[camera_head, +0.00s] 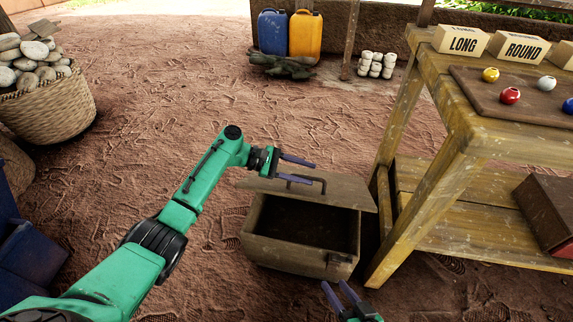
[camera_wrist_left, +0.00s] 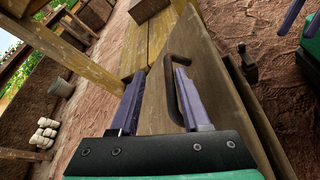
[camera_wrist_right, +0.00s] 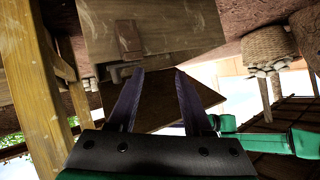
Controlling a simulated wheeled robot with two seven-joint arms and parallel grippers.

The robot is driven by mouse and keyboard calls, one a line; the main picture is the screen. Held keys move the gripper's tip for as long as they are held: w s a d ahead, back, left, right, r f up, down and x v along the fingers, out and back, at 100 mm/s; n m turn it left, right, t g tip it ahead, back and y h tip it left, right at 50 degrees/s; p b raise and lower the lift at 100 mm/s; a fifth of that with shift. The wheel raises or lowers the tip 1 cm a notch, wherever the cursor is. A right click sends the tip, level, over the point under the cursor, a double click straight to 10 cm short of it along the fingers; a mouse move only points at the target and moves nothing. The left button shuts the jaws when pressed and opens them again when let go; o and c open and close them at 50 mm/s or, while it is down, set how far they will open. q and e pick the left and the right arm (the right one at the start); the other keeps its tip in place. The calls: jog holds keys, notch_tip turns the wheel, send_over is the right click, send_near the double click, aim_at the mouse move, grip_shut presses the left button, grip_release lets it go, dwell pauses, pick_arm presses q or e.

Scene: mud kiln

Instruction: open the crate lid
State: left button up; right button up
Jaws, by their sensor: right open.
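The wooden crate (camera_head: 297,258) stands on the ground left of the table, its dark inside showing and no contents visible. Its lid (camera_head: 345,190) is raised at the far side. The lid's dark handle (camera_head: 320,181) also shows in the left wrist view (camera_wrist_left: 172,62). My left gripper (camera_head: 313,173) is open at the handle, its fingers apart; one finger overlaps the handle loop, and contact is unclear. My right gripper (camera_head: 334,284) is open and empty in front of the crate, near the latch (camera_head: 338,260). The latch also shows in the right wrist view (camera_wrist_right: 130,40).
A wooden table (camera_head: 425,215) with a lower shelf stands close right of the crate. It bears LONG (camera_head: 463,40) and ROUND (camera_head: 518,46) blocks and a tray (camera_head: 500,82) with coloured balls. A basket of stones (camera_head: 48,105) stands far left.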

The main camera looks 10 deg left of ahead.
pick_arm(q)
jog(key=p+v, duration=0.2)
jog(key=v, duration=1.1)
pick_arm(e)
jog(key=d+g, duration=0.1)
jog(key=d+r+g+h, duration=0.1)
jog(key=d, duration=0.1)
jog(key=d+r+g+h, duration=0.1)
jog(key=shift+s+d+n, duration=0.1)
jog(key=shift+d+n, duration=0.2)
jog(key=shift+n, duration=0.1)
